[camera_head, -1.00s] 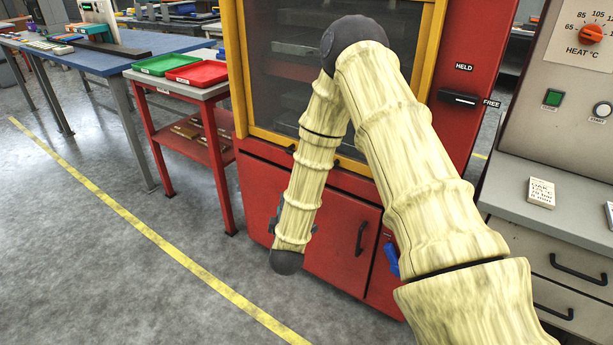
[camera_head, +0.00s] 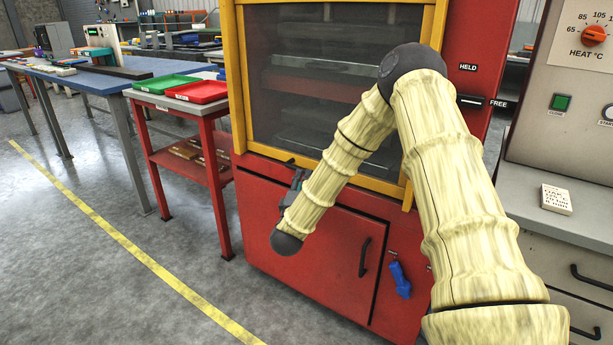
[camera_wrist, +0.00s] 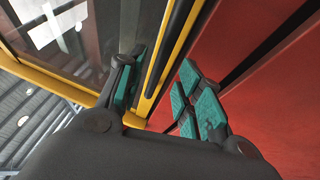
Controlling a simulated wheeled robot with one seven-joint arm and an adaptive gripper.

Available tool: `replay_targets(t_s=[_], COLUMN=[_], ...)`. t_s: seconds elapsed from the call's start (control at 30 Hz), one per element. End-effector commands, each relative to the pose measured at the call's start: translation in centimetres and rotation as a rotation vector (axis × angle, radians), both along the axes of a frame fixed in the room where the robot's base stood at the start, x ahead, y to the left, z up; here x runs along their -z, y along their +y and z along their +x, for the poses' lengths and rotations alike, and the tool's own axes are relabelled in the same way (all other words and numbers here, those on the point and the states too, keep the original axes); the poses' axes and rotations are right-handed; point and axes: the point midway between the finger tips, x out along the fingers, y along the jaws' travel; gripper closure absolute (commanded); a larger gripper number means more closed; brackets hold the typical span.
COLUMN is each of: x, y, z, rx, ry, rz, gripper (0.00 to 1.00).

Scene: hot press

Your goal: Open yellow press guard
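The press guard (camera_head: 244,75) is a yellow frame around a dark see-through panel on the red press. It looks down, its lower yellow bar just above the red cabinet. My gripper (camera_head: 297,190) is at that lower bar, left of the middle, partly hidden behind my forearm. In the wrist view my gripper (camera_wrist: 168,88) is open, its teal-padded fingers apart. The guard's yellow edge (camera_wrist: 174,62) and a black strip along it run between the fingers. I cannot tell whether either finger touches them.
A blue object (camera_head: 400,280) hangs on the cabinet front. A red side table (camera_head: 205,112) with green and red trays stands left. A control console (camera_head: 560,150) stands right. The floor at left is clear.

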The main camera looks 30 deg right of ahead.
Motion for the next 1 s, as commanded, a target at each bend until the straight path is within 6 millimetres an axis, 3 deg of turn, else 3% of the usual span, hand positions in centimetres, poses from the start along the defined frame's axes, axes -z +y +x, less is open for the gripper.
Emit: replay_targets(t_s=[0.3,0.77,0.93,1.0], x=[-0.6,-0.9,-0.9,-0.9], y=[-2.8,-3.4,-3.4,-3.4], z=[2.8,3.5,3.5,3.5], rx=[0.0,-0.002,-0.002,-0.002], ry=[-0.001,0.0,0.0,0.0], rz=[0.003,0.001,0.001,0.001], gripper=[0.65,0.65,0.95,1.0])
